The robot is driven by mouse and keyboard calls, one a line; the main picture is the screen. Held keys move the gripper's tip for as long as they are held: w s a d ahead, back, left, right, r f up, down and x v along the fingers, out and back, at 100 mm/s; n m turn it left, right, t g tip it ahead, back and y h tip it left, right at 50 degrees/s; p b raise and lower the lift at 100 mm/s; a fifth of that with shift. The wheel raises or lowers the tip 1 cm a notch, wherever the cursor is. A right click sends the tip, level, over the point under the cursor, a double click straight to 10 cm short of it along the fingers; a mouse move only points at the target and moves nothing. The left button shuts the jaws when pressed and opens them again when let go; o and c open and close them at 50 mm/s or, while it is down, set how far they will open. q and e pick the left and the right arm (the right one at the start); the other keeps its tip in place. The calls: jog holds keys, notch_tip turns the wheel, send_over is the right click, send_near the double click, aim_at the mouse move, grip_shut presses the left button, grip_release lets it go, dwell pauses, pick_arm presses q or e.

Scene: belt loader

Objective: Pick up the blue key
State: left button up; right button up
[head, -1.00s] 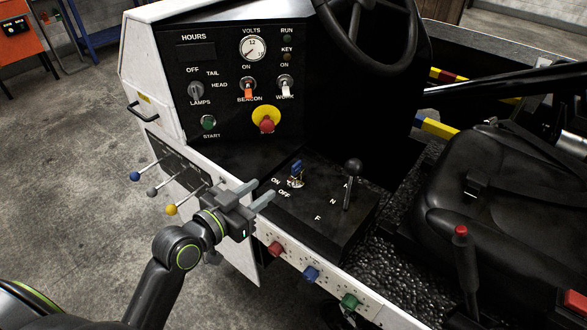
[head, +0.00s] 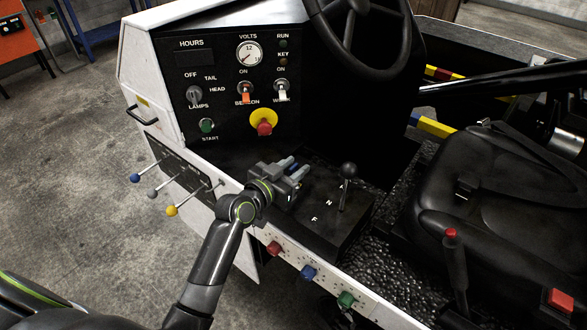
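The blue key (head: 286,162) stands in the switch on the black console beside the gear lever. Only a part of its blue head shows, because my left gripper (head: 287,169) is right at it and covers the switch and the ON/OFF marks. The gripper's fingers reach toward the right and up, close around the key. I cannot tell whether they touch it or have shut on it. My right gripper is not in view.
The black gear lever (head: 346,180) stands just right of the key. The steering wheel (head: 365,40) and dash panel (head: 220,85) are behind. Colored side levers (head: 172,210) and red, blue and green knobs (head: 308,272) line the near white side. The seat (head: 500,190) is at right.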

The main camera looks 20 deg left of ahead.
pick_arm(q)
jog(key=shift+x, duration=1)
grip_shut()
